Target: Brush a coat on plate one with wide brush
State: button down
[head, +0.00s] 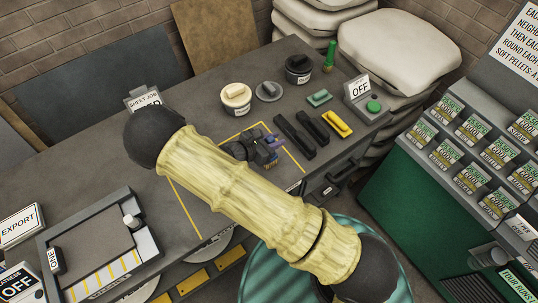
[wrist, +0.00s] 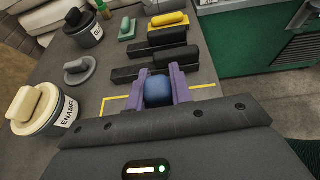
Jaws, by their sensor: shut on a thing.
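My gripper (head: 268,150) is over the bench inside a yellow outline, partly hidden by my arm in the head view. In the wrist view its purple fingers (wrist: 158,92) are shut on a rounded blue thing (wrist: 158,91), perhaps the wide brush's handle; its bristles are not clear. Plate one (head: 92,240) seems to be the grey panel in a dark frame at the lower left, with a tag reading ONE (head: 55,260) and yellow stripes along its front. My gripper is well to the right of it.
A cream-lidded enamel tin (head: 236,98), a dark tin (head: 299,68) and a grey lid (head: 269,90) stand at the back. Black holders (head: 295,136), a yellow block (head: 336,123) and a green block (head: 319,97) lie at the right. An OFF sign (head: 358,88) stands behind.

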jog(key=shift+r, duration=0.1)
notch_tip(320, 180, up, 7)
jog(key=p, duration=0.5)
jog(key=shift+r+p, duration=0.2)
jog(key=shift+p, duration=0.1)
dwell(0.6)
dwell(0.3)
